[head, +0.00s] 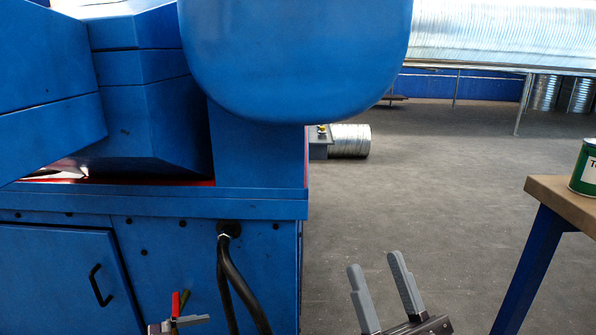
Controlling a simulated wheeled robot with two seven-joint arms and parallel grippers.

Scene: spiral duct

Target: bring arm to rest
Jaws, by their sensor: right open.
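My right gripper (375,262) is at the bottom, right of centre. Its two grey fingers point up and stand apart, with only floor showing between them. It is open and empty, clear of the blue machine (265,265) and the workbench. A small part of what looks like my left gripper (182,322) shows at the bottom edge, in front of the machine. A red and a green piece stand up beside it. I cannot tell whether it holds them. Most of that gripper and both arms are out of frame.
The blue machine fills the left, with black cables (228,275) down its front. A workbench (566,198) carrying a green can (585,168) stands at right. A short duct piece (349,140) lies on the floor behind. A large spiral duct (500,35) spans the back. Floor between is clear.

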